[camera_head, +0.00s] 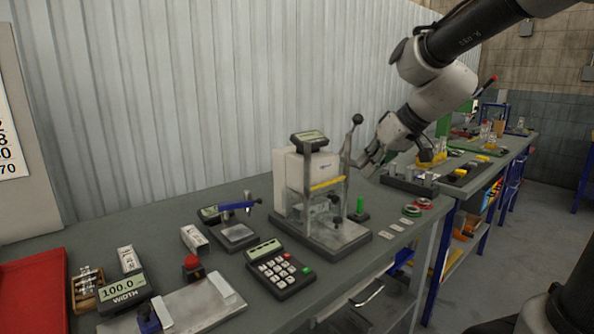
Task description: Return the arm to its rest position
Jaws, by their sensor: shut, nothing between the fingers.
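My arm reaches in from the top right. My gripper (364,168) hangs in the air at the right of the press-like machine (297,180), near its lever, and points down to the left. Its fingers look shut with nothing visible between them. From this one view I cannot tell whether the fingers touch the lever or are apart from it. Part of the bench behind the gripper is hidden by the arm.
The grey bench (130,235) carries a keypad unit (278,268), a red button (192,262), a width display (124,290) and a red tray (35,290). A corrugated wall (200,90) stands behind. Further benches with small items run to the back right. Floor (530,220) is clear at right.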

